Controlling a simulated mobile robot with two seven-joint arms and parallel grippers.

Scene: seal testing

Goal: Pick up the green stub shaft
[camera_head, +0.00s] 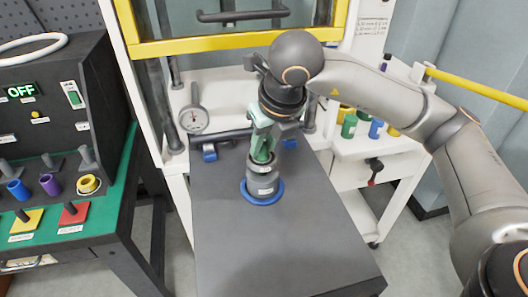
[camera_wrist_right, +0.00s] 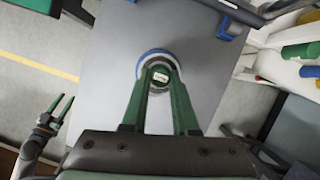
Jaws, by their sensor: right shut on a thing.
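The green stub shaft (camera_head: 262,156) stands upright at the top of a grey cylindrical housing (camera_head: 263,182) on a blue ring base (camera_head: 262,198). My right gripper (camera_head: 262,148) points down from above and is shut on the shaft. In the right wrist view, the fingers of this gripper (camera_wrist_right: 160,80) lie on both sides of the shaft's labelled end (camera_wrist_right: 160,77). I cannot tell whether the shaft's lower end is still inside the housing. My left gripper (camera_wrist_right: 58,108) shows at the lower left of the wrist view, open and empty, away from the shaft.
The housing stands on a dark grey table (camera_head: 230,250), mostly clear in front. A white cart (camera_head: 370,146) with several coloured cylinders is at the right. A control box (camera_head: 50,110) stands on a green bench at the left.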

